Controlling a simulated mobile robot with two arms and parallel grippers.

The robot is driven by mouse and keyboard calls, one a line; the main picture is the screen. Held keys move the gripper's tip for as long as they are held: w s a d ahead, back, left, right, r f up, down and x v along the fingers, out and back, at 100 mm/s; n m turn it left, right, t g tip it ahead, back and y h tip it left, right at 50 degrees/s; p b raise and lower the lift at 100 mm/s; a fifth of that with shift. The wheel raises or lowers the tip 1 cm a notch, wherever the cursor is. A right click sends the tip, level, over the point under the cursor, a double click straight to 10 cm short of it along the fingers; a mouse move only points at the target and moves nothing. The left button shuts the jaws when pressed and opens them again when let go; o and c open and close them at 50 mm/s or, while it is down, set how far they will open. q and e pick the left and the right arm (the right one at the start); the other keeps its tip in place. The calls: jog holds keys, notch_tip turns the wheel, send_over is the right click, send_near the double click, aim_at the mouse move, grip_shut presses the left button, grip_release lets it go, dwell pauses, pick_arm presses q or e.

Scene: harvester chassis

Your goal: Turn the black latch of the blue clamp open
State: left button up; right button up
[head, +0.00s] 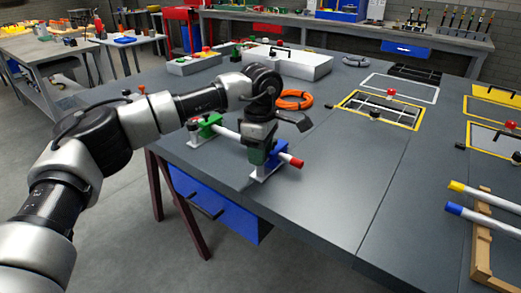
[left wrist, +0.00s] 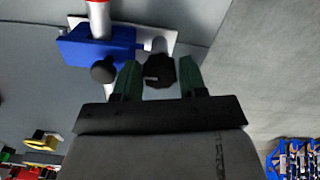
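The blue clamp (head: 270,166) stands near the table's front edge, around a white pipe with a red end (head: 297,162). In the left wrist view the clamp (left wrist: 92,46) is at upper left, on a pale base plate. A black faceted knob (left wrist: 159,71), apparently the latch, sits to its right; a second, round black knob (left wrist: 103,71) is below the clamp body. My left gripper (left wrist: 160,78) is open, its green fingers on either side of the faceted knob, with a narrow gap visible. In the head view the gripper (head: 258,155) hides part of the clamp. My right gripper is out of view.
A green clamp (head: 209,126) holds the pipe's far end. An orange cable coil (head: 294,100) and a white case (head: 288,64) lie behind. A yellow-framed panel (head: 382,108) is to the right. The table middle (head: 330,190) is clear.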

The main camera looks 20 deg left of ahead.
pick_arm(q)
jog(key=c, duration=0.5)
